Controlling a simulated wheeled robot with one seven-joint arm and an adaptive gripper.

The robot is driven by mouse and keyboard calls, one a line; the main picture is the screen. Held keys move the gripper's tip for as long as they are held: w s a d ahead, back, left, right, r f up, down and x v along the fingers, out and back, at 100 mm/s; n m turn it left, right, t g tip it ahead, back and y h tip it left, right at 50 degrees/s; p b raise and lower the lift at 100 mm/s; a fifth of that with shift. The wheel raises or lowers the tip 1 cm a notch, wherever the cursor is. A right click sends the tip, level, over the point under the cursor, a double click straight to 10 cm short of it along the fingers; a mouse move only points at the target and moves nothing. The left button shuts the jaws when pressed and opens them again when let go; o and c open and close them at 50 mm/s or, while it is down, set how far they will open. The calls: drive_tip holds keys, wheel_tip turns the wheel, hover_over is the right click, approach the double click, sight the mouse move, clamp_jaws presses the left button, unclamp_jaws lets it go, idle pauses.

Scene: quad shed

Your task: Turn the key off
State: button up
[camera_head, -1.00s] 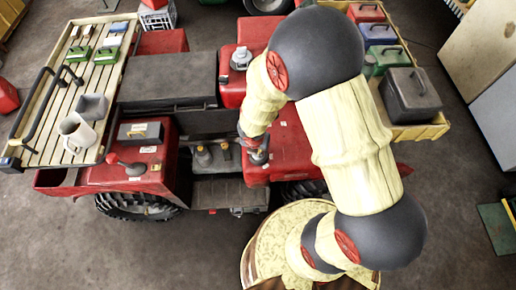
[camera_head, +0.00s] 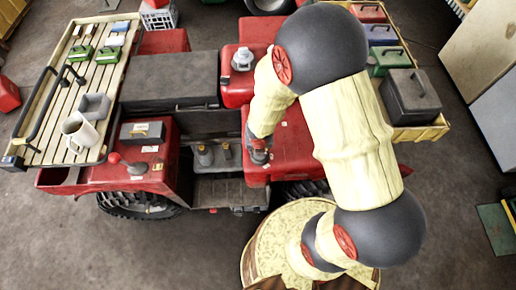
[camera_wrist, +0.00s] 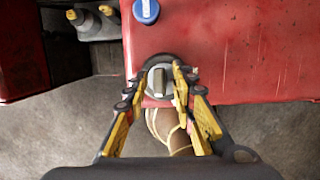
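In the wrist view, a grey key (camera_wrist: 157,83) stands in a round dark switch at the near edge of a red panel (camera_wrist: 225,50). My gripper (camera_wrist: 160,80) is open, with one yellow-and-black finger on each side of the key. The right finger is closer to the key than the left; I cannot tell whether it touches. In the head view, my gripper (camera_head: 259,152) is small at the side of the red quad body (camera_head: 290,150), and the key is hidden there.
A round blue cap (camera_wrist: 146,10) sits on the panel beyond the switch. Grey parts with yellow tops (camera_wrist: 88,20) are at upper left. In the head view, a slatted rack (camera_head: 60,140) carries a mug (camera_head: 80,130) and boxes. Floor in front of the quad is clear.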

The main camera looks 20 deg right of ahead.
drive_tip(key=shift+r, duration=0.15)
drive_tip(key=p+v, duration=0.2)
drive_tip(key=w+p+v, duration=0.1)
drive_tip(key=p+v, duration=0.4)
drive_tip(key=p, duration=0.1)
drive_tip(key=shift+w+d+r, duration=0.25)
drive_tip(key=shift+r, duration=0.25)
